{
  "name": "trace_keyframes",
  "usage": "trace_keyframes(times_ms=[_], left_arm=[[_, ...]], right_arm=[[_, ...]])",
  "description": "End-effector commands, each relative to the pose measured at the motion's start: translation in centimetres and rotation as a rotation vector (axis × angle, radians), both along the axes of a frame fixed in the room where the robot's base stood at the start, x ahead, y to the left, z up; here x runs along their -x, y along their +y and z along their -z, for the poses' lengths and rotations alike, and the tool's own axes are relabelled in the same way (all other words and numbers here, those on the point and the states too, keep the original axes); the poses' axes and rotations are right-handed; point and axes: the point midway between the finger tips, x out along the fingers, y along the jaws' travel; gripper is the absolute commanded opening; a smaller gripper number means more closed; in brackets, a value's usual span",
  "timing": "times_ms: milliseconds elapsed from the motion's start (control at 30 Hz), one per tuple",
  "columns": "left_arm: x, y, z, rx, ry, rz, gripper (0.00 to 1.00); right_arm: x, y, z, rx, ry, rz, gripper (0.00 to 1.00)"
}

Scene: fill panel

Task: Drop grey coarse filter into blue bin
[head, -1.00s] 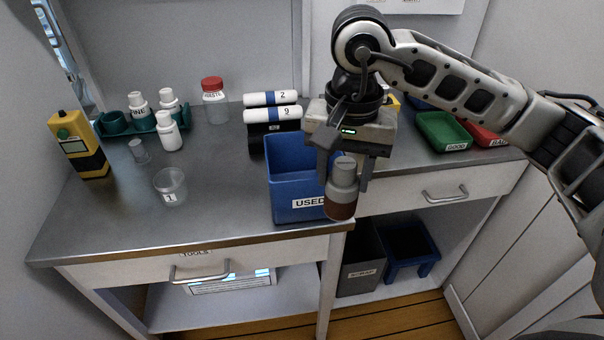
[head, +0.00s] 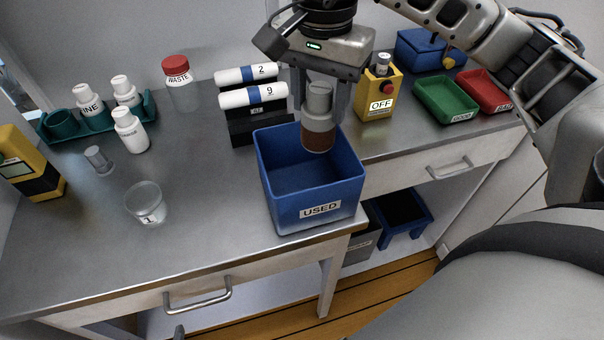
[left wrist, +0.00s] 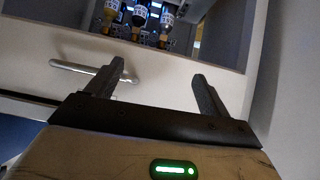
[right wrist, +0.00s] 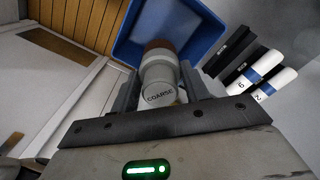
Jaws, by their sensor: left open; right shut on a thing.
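The grey coarse filter (head: 318,112) has a grey cap and body with a brown lower end. In the right wrist view its cap reads COARSE (right wrist: 160,92). My right gripper (head: 320,105) is shut on it and holds it upright over the back right part of the blue bin (head: 318,212). The bin, labelled USED, stands at the counter's front edge, and its visible inside is empty. It also shows behind the filter in the right wrist view (right wrist: 205,38). My left gripper (left wrist: 158,85) is open and empty in the left wrist view, facing a drawer front.
Two white rolls (head: 252,95) in a black rack stand just behind the bin. A yellow OFF box (head: 380,95) is to its right, with green (head: 445,100) and red trays beyond. A clear cup (head: 146,202) stands left on open counter.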

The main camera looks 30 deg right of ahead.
Motion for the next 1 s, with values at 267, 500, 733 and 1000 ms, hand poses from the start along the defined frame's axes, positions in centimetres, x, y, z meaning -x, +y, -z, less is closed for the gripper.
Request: trace_keyframes(times_ms=[267,500,733,1000], left_arm=[[0.2,-0.7,1.6,0.015,0.004,0.008,0.81],[-0.2,-0.8,1.2,0.019,-0.012,0.013,0.81],[-0.2,-0.7,1.1,0.016,-0.011,0.016,0.81],[-0.2,-0.7,1.2,0.015,-0.011,0.017,0.81]], right_arm=[[0.0,0.0,3.7,0.000,0.001,-0.001,0.21],[0.0,0.0,5.0,0.000,0.000,-0.001,0.21],[0.0,0.0,4.9,0.000,0.000,-0.001,0.51],[0.0,0.0,4.9,0.000,0.000,-0.001,0.71]])
